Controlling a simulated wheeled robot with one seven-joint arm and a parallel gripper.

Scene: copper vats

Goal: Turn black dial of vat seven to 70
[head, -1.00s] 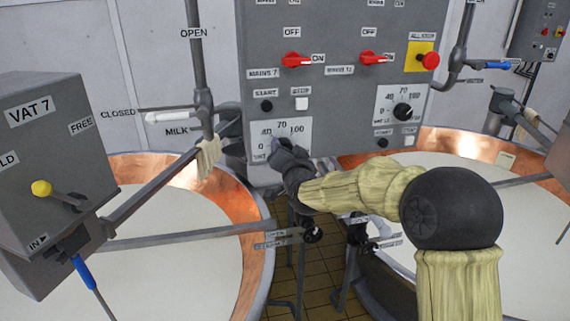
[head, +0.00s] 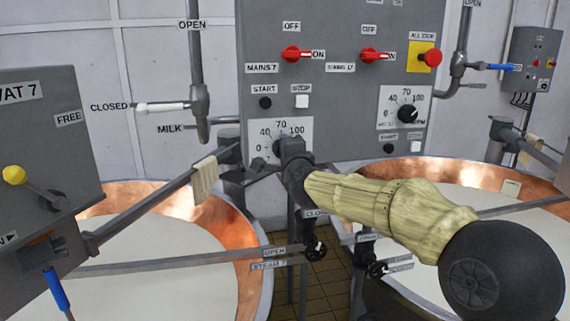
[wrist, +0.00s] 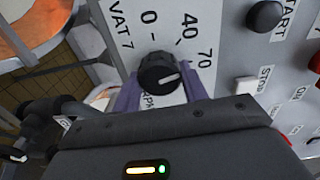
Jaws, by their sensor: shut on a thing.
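The black dial of vat seven (wrist: 158,73) sits on a white scale plate (head: 264,132) marked 0, 40, 70 and 100, low on the grey panel. In the wrist view, my gripper (wrist: 165,90) has its two purple fingers on either side of the dial and is shut on it. The dial's white mark points roughly right in that view, on the 70 side of the scale; the 100 is hidden, so I cannot tell the exact reading. In the head view, my gripper (head: 283,148) mostly hides this dial.
A similar black dial (head: 407,113) sits to the right on the panel. START button (head: 265,103), STOP button (head: 302,101) and red mains switch (head: 293,54) are above my gripper. Copper vats stand left (head: 245,237) and right (head: 455,170), with valve handles (head: 314,250) between them.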

